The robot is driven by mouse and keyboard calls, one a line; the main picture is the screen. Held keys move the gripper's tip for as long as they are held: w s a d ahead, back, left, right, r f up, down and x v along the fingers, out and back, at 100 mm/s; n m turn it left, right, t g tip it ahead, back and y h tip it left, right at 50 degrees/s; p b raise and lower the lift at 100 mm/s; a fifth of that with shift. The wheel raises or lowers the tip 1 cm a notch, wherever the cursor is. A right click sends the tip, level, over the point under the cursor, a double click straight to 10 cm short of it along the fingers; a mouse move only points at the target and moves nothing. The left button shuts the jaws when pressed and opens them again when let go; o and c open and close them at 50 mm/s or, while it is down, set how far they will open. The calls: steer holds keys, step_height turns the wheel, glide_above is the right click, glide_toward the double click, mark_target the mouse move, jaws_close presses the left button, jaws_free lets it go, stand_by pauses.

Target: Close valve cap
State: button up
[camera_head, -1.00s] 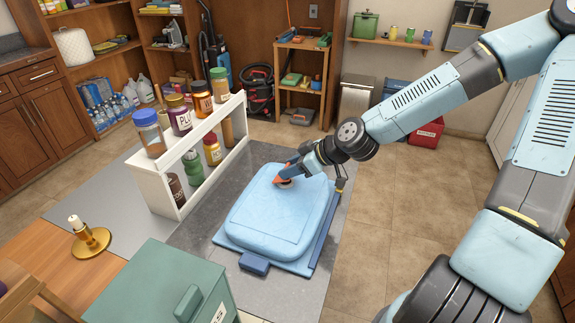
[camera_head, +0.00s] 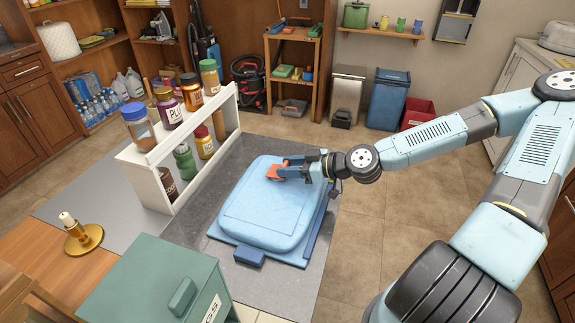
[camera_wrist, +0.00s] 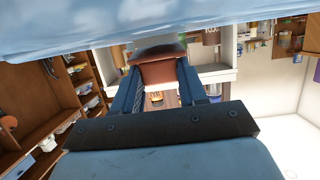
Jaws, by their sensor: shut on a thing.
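A large pale blue inflated cushion-like body (camera_head: 262,209) lies on a blue flat base on the grey mat. An orange-brown piece, apparently the valve cap (camera_head: 277,172), is at its upper right part. My gripper (camera_head: 287,169) reaches in from the right, low and nearly level, and is shut on this cap. In the wrist view the cap (camera_wrist: 158,74) sits between my two blue fingers (camera_wrist: 159,88), with a grey rounded part behind it. The blue surface (camera_wrist: 60,32) fills the top of that view, very close to the cap. Whether the cap is seated in the valve is hidden.
A white two-level rack (camera_head: 160,156) with several jars stands left of the blue body. A green box (camera_head: 150,285) and a brass candle holder (camera_head: 83,238) are at the front left. Bins (camera_head: 386,100) stand at the back. The floor right of the mat is clear.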

steer(key=shift+f, duration=0.1)
stand_by(0.3)
steer(key=o, duration=1.1)
steer(key=shift+a, duration=0.1)
